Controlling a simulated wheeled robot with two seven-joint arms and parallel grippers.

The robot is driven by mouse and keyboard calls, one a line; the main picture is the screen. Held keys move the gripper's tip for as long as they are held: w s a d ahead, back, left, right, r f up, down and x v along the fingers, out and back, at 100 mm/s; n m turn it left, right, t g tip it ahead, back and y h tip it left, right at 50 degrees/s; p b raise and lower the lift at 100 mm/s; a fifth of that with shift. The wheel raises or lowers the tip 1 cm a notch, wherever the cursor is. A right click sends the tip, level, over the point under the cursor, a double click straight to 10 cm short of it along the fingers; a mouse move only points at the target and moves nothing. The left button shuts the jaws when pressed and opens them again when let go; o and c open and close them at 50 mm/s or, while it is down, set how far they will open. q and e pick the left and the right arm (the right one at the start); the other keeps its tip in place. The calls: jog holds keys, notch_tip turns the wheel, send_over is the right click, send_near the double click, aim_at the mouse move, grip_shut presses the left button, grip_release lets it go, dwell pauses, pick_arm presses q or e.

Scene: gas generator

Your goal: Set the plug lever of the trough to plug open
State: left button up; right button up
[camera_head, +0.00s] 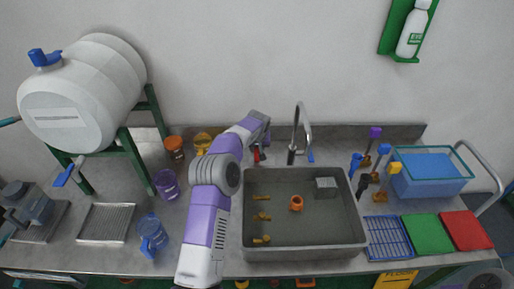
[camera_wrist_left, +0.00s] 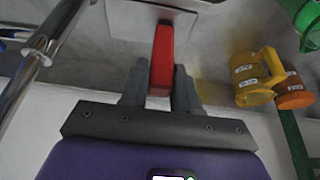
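The trough (camera_head: 350,245) is a grey sink basin set in the counter. A red lever (camera_head: 257,154) shows at its back left corner, partly hidden by my left arm. In the left wrist view the red lever (camera_wrist_left: 162,55) stands between the two grey fingers of my left gripper (camera_wrist_left: 160,85). The fingers lie against both its sides with no clear gap. In the head view my left gripper (camera_head: 262,135) is small and partly hidden behind the wrist. My right gripper is not in view.
Yellow (camera_wrist_left: 258,75) and orange (camera_wrist_left: 292,93) containers stand nearby. Brass pieces (camera_head: 262,197), an orange ring (camera_head: 296,203) and a grey box (camera_head: 326,186) lie in the trough.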

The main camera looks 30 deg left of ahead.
pick_arm(q)
grip_shut()
jog(key=shift+w+d+m+g+y+p, duration=0.15)
jog(key=shift+w+d+g+y+p, duration=0.15)
jog(key=shift+d+y+p, duration=0.2)
jog(key=shift+w+d+m+g+y+p, duration=0.2)
jog(key=shift+d+g+y+p, duration=0.15)
jog(key=shift+y+p, duration=0.25)
jog(key=shift+w+d+f+g+y+p, duration=0.25)
jog(key=shift+d+y+p, duration=0.15)
jog(key=shift+y, duration=0.1)
jog(key=shift+w+d+f+m+y, duration=0.15)
jog(key=shift+m+y, duration=0.1)
jog(key=shift+y, duration=0.25)
jog(key=shift+d+g, duration=0.1)
jog(key=shift+g, duration=0.2)
jog(key=shift+d, duration=0.1)
jog(key=o, duration=0.7)
grip_release()
